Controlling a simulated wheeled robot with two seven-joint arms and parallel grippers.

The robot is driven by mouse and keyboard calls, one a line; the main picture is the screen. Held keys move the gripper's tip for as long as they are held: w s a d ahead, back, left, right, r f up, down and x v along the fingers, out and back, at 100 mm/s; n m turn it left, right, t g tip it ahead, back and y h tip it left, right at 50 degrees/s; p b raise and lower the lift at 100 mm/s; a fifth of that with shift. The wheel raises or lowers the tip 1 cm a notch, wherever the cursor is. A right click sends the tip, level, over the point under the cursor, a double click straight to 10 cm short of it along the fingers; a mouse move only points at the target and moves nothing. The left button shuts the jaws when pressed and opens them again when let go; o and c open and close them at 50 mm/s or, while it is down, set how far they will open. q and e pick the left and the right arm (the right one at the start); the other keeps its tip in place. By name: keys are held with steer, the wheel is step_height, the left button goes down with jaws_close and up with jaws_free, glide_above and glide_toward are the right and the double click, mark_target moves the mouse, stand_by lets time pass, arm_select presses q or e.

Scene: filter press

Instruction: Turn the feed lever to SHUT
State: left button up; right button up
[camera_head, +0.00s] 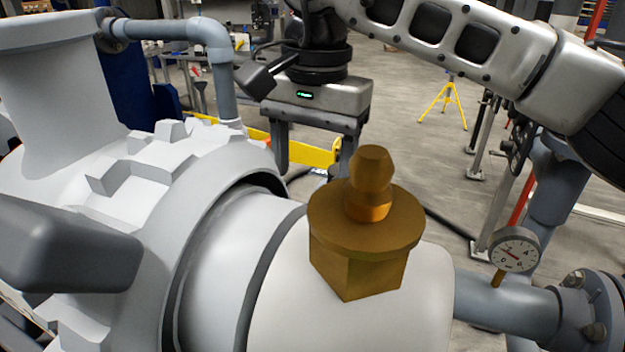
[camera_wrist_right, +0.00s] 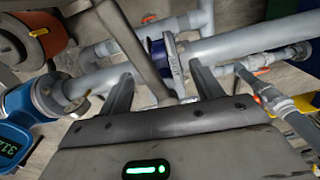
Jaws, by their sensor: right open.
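In the right wrist view the same open gripper (camera_wrist_right: 161,74) has a finger on each side of a grey bar (camera_wrist_right: 133,45), which slants in from the upper left. A round valve body (camera_wrist_right: 172,62) with a blue edge is just beyond the fingers. I cannot tell for sure whether the bar is the feed lever, nor whether a finger touches it. No lever can be made out in the head view. My left gripper is not in view.
A brass hex fitting (camera_head: 365,230) stands up from the white machine body (camera_head: 280,310) in front. A dial gauge (camera_head: 515,250) and flanged pipe (camera_head: 505,308) are at the right. Grey pipes (camera_wrist_right: 255,38) and a blue instrument (camera_wrist_right: 20,105) surround the gripper.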

steer(key=d+n, duration=0.2)
steer(key=d, duration=0.1)
steer(key=shift+s+d+f+n, duration=0.15)
steer(key=shift+f+n, duration=0.1)
steer(key=shift+n, duration=0.15)
steer(key=f+b, duration=0.1)
steer(key=f, duration=0.1)
steer(key=f+b, duration=0.3)
steer(key=f, duration=0.1)
steer(key=shift+a+f+b, duration=0.25)
steer(key=shift+f+b, duration=0.1)
steer(key=shift+f, duration=0.4)
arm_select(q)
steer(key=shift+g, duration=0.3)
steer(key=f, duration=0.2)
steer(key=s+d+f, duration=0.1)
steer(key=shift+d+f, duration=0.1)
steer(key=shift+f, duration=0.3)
